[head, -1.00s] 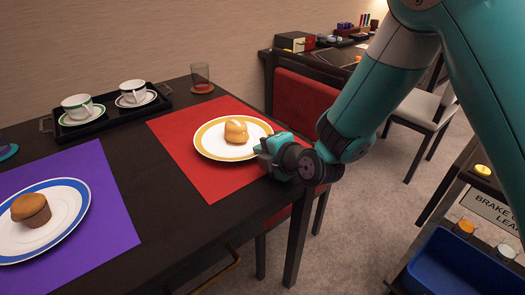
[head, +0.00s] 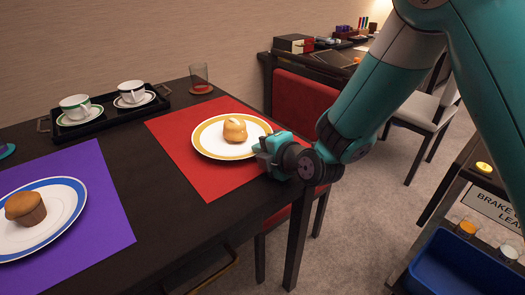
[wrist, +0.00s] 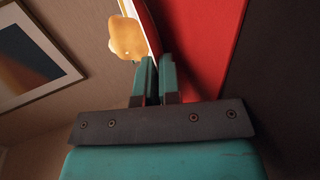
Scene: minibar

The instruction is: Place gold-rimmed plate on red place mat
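The gold-rimmed plate (head: 210,147) is white with a yellow-gold band and carries a golden bun (head: 235,131). In the head view it lies over the red place mat (head: 190,178), within its outline and near its right side. My gripper (head: 266,152) is at the plate's right front rim. In the wrist view the fingers (wrist: 157,78) are close together with the plate's edge (wrist: 151,35) running in between them, so they look shut on the rim. A dark shadow borders the plate on the mat there; I cannot tell a small gap from contact.
A purple mat (head: 105,240) with a blue-rimmed plate (head: 62,222) and muffin lies at left. A black tray (head: 104,116) with two cups and a glass (head: 199,78) stand at the back. A red chair (head: 303,105) is beyond the table's right edge.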

